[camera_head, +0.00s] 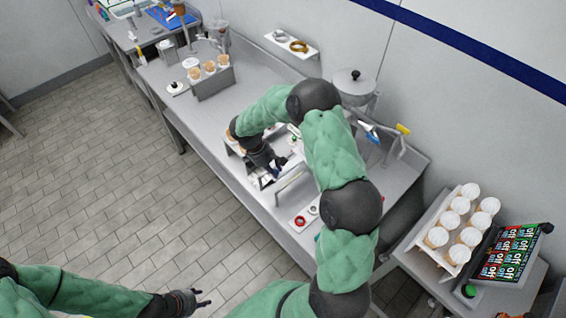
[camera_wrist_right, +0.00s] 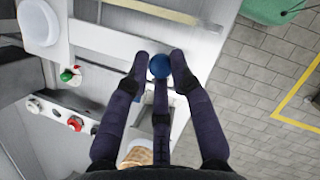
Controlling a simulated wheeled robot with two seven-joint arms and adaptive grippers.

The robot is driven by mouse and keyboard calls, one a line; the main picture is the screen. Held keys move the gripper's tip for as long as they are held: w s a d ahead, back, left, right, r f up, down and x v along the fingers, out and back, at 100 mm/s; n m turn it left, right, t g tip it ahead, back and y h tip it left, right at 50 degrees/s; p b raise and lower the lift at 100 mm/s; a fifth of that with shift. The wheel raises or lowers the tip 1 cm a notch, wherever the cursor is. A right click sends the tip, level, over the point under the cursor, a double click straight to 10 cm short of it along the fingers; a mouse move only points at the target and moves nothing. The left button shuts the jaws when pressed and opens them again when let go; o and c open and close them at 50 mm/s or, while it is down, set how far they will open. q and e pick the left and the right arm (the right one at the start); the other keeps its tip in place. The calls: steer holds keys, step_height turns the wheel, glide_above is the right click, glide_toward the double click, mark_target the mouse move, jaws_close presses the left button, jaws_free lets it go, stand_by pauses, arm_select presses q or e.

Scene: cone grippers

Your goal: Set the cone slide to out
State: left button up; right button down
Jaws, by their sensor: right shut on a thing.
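My right gripper (camera_head: 280,168) reaches down over the counter by a white machine. In the right wrist view my right gripper (camera_wrist_right: 160,68) has its dark fingers closed around a round blue knob (camera_wrist_right: 159,66). The knob appears to belong to the cone slide, whose body is mostly hidden under the fingers; I cannot tell its setting. A cone (camera_wrist_right: 136,153) shows partly below the fingers. My left gripper (camera_head: 204,298) is open and empty above the floor, away from the counter.
A cone holder (camera_head: 214,85) stands on the counter further back. A small white tray (camera_head: 303,218) with round items lies at the near end. Topped cones (camera_head: 437,237) stand in a rack at right beside an on/off panel (camera_head: 511,252). The tiled floor is clear.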

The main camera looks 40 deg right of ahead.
steer(key=s+a+b, duration=0.1)
steer(key=a, duration=1.3)
steer(key=shift+s+a, duration=0.2)
steer(key=shift+a, duration=0.15)
steer(key=c, duration=1.2)
jaws_free()
steer(key=shift+c, duration=0.2)
steer(key=shift+o, duration=0.7)
steer(key=shift+s+a, duration=0.1)
steer(key=v, duration=1.2)
